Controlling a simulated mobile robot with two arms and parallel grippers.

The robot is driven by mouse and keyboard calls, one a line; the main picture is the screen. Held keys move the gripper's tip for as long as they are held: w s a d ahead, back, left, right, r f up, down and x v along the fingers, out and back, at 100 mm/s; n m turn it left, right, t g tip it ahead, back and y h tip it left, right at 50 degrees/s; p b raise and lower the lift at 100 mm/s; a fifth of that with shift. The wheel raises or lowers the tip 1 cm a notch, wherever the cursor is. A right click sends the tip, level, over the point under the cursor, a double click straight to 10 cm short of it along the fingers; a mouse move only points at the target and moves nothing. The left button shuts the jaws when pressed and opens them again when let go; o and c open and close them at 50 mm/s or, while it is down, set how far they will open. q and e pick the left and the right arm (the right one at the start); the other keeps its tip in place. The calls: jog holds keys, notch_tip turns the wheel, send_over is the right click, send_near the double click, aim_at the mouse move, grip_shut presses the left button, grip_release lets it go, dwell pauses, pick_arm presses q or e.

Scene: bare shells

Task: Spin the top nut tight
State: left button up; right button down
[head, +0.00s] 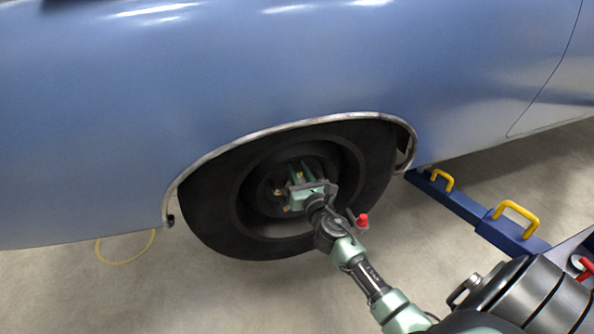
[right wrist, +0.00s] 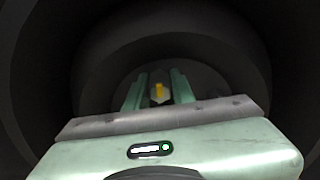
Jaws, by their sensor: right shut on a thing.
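The wheel (head: 215,215) sits in the arch of the blue car, with a dark hub recessed in its middle. Brass-coloured nuts show on the hub, one at the left (head: 278,192) and one lower (head: 285,208). My right gripper (head: 298,172) reaches into the wheel, its two green fingers pointing at the hub. In the right wrist view the top nut (right wrist: 159,91) shows yellow between the fingertips, and the gripper is shut on it. The gripper body hides part of the hub. How far the nut sits on its stud cannot be told. My left gripper is not in view.
The chrome arch trim (head: 300,123) and the deep wheel rim surround my right gripper closely. A blue lift arm (head: 460,205) with yellow handles (head: 518,214) lies on the floor at the right. A yellow hose (head: 125,261) loops at the lower left. The floor below the wheel is clear.

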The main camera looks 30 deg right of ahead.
jog(key=m, duration=0.4)
jog(key=shift+m, duration=0.3)
jog(key=m, duration=0.3)
jog(key=shift+a+m+b, duration=0.1)
jog(key=shift+m+b, duration=0.25)
jog(key=shift+m, duration=0.05)
jog(key=m, duration=0.8)
jog(key=shift+p, duration=0.35)
jog(key=m, duration=0.3)
jog(key=shift+r+m+p, duration=0.1)
jog(key=shift+m+p, duration=0.2)
jog(key=shift+p, duration=0.1)
jog(key=m+p, duration=0.1)
jog(key=m, duration=0.3)
jog(key=shift+m, duration=0.3)
jog(key=m+p, duration=0.2)
jog(key=m, duration=0.2)
jog(key=shift+m+p, duration=0.5)
jog(key=shift+m, duration=1.6)
